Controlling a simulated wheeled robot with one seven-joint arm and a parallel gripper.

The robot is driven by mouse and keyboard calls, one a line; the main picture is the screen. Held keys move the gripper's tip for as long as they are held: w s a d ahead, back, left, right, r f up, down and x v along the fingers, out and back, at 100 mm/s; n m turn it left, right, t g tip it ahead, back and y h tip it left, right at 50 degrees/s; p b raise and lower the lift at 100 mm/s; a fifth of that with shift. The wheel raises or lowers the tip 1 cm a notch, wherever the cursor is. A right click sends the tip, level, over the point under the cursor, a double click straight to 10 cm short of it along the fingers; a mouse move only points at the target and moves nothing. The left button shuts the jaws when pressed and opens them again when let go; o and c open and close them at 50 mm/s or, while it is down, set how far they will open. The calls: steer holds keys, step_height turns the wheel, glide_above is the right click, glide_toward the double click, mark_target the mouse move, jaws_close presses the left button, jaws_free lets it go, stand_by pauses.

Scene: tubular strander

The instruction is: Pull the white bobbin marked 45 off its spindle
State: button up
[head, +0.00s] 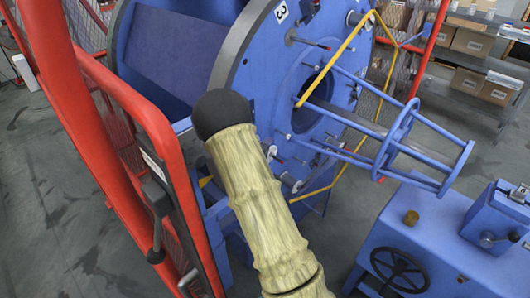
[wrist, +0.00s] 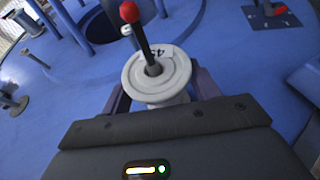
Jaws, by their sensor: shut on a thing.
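The white bobbin (wrist: 168,82) shows in the wrist view, its round flange facing the camera, with a label that reads 45 upside down. A dark spindle (wrist: 144,42) with a red tip sticks out of the bobbin's centre hole, so the bobbin is around it. My gripper (wrist: 160,98) is shut on the bobbin, one dark finger on each side below the front flange. The bobbin's far end and the finger contact are mostly hidden. In the head view my sleeved arm blocks the line to the gripper and I cannot make out the bobbin.
A yellow bar (head: 340,55) and blue tube frame (head: 395,135) stand out to the right. A red guard frame (head: 150,120) is close on the left. A blue cabinet (head: 430,240) with a handwheel stands front right.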

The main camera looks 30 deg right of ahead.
steer(key=c, duration=0.6)
steer(key=shift+s+f, duration=0.1)
steer(key=shift+s, duration=0.1)
steer(key=shift+s+d+b, duration=1)
steer(key=shift+s+b, duration=1.2)
steer(key=shift+s, duration=0.45)
steer(key=shift+s+d+b, duration=0.95)
steer(key=shift+s+b, duration=1.25)
steer(key=shift+s, duration=0.5)
steer(key=shift+s+d+b, duration=1)
steer(key=shift+s+b, duration=1.2)
steer(key=shift+s, duration=0.45)
steer(key=s+b, duration=0.1)
steer(key=b, duration=0.1)
steer(key=s+d+b, duration=0.1)
steer(key=s+b, duration=0.2)
steer(key=b, duration=0.1)
steer(key=shift+s+d+b, duration=0.3)
steer(key=shift+d+b, duration=0.05)
steer(key=shift+b, duration=0.05)
